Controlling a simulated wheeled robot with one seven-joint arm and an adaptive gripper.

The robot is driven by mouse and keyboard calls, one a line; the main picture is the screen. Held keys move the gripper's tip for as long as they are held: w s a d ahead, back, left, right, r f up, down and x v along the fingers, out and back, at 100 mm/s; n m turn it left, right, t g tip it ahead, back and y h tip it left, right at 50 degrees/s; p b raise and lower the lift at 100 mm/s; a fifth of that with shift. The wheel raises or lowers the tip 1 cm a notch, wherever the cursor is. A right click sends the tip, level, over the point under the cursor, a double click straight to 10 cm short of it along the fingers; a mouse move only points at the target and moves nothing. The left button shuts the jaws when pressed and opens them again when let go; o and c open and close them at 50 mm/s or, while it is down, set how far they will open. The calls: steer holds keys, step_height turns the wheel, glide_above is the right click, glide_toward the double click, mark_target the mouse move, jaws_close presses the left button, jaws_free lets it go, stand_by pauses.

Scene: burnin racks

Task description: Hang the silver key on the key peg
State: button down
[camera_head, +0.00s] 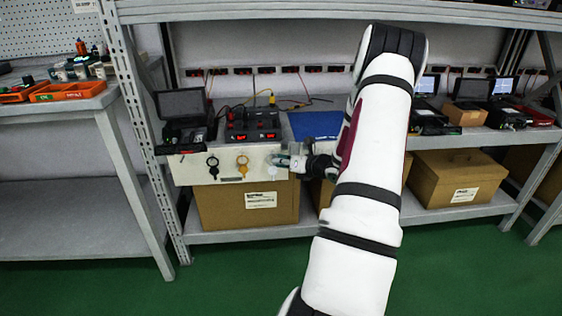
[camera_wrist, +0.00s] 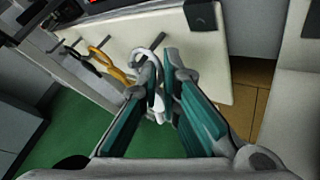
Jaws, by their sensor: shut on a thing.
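The silver key, pale with a hooked or ring-shaped top, shows in the wrist view (camera_wrist: 146,54) between the teal fingers of my gripper (camera_wrist: 160,70). My gripper is shut on it close to the front of the white key board (camera_wrist: 165,30). In the head view my gripper (camera_head: 287,161) is at the right part of the board (camera_head: 190,172). A dark peg (camera_wrist: 138,47) shows beside the key's top; I cannot tell whether the ring is around it. A black key (camera_head: 212,166) and a gold key (camera_head: 242,165) hang on pegs to the left.
Cardboard boxes (camera_head: 225,208) stand on the lower shelf below and behind the board. A red-lit device (camera_head: 252,124) and a blue mat (camera_head: 314,124) lie on the shelf above. A rack upright (camera_head: 138,120) stands left of the board. The green floor in front is clear.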

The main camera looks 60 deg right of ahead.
steer(key=shift+w+r, duration=0.1)
steer(key=shift+r, duration=0.05)
steer(key=c, duration=1.7)
jaws_free()
steer(key=v, duration=1.2)
